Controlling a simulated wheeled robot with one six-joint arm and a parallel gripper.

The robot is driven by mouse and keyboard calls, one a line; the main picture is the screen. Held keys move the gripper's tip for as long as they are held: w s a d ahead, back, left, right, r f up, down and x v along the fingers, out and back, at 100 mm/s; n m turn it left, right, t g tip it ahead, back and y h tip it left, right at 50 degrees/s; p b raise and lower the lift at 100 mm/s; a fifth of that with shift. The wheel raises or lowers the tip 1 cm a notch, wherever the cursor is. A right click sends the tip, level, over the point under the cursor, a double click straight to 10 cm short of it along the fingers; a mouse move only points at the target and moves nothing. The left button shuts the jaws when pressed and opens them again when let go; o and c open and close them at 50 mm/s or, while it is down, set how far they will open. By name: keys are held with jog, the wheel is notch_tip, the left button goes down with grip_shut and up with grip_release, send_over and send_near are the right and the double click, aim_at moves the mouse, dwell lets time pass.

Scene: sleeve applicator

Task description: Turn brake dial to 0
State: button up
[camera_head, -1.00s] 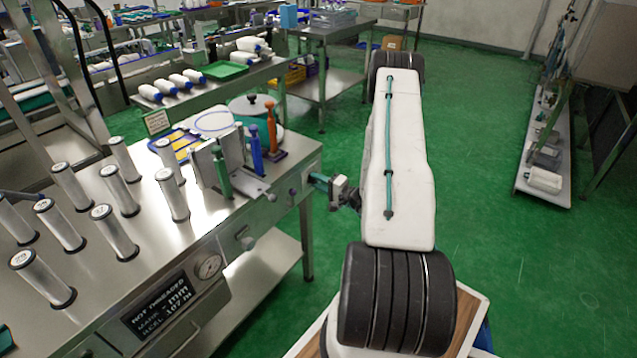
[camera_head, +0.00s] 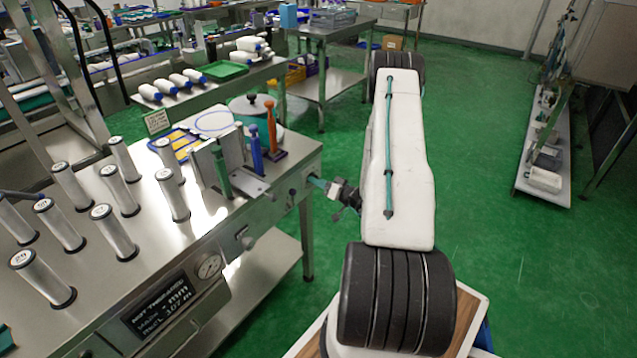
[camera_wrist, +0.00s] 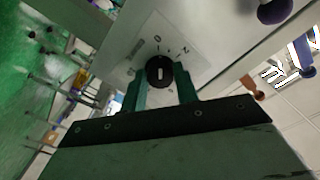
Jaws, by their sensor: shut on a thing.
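The brake dial (camera_wrist: 153,63) is a small round black knob with a short white mark, on a pale plate with small printed characters around it. In the wrist view the white mark stands nearly upright in the picture; the characters are too small to read surely. My gripper (camera_wrist: 162,78) has its two green fingers on either side of the dial, shut on it. In the head view my gripper (camera_head: 312,182) reaches left to the end face of the steel bench, and I cannot make out the dial at its tips there.
The steel bench (camera_head: 215,215) carries several upright silver cylinders and blue and orange handled tools near its right end. A lower shelf (camera_head: 265,270) lies beneath. Green floor (camera_head: 480,150) is open right of my arm; a long white rack (camera_head: 545,150) stands beyond.

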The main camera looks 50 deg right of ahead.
jog(key=shift+f+n, duration=0.1)
jog(key=shift+n, duration=0.4)
jog(key=o, duration=1)
jog(key=shift+s, duration=0.15)
jog(key=s, duration=0.7)
jog(key=shift+s+d, duration=0.3)
